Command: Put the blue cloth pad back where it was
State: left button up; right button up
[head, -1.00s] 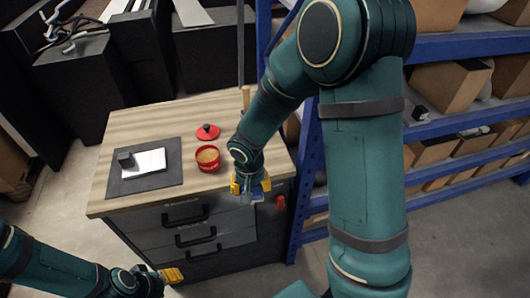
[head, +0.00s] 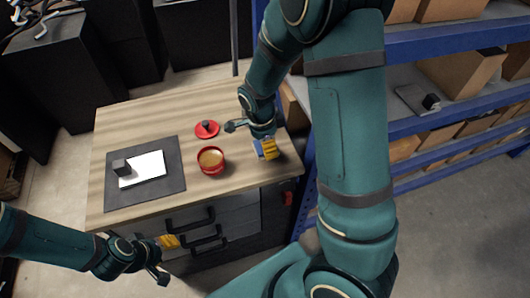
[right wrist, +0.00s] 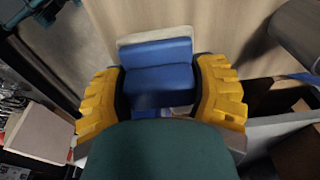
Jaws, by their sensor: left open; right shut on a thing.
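The blue cloth pad (right wrist: 160,83) is held between the two yellow fingers of my right gripper (right wrist: 160,92). It is folded, with a pale layer along its far edge. In the head view my right gripper (head: 264,149) is at the right end of the wooden tabletop (head: 120,125), with a bit of the blue pad (head: 257,147) showing at its fingers. Whether the pad touches the tabletop is unclear. My left gripper (head: 165,257) is open and empty, low in front of the drawers.
A red bowl (head: 211,161) with tan contents and a red lid (head: 207,129) stand left of my right gripper. A dark mat (head: 120,195) with a white sheet (head: 143,168) and dark block (head: 121,167) lies further left. Blue shelving (head: 460,43) with boxes stands to the right.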

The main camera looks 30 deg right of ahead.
jog(key=shift+w+f, duration=0.1)
jog(key=shift+f, duration=2.2)
jog(key=shift+b, duration=0.35)
jog(key=o, duration=1.2)
jog(key=shift+f, duration=0.1)
jog(key=shift+r, duration=0.25)
jog(key=r, duration=0.4)
jog(key=a+r+p, duration=0.1)
jog(key=r, duration=0.3)
jog(key=r+p, duration=0.1)
jog(key=r, duration=0.2)
jog(key=shift+w+a+r, duration=0.1)
jog(key=shift+a+r, duration=0.1)
jog(key=shift+r, duration=0.2)
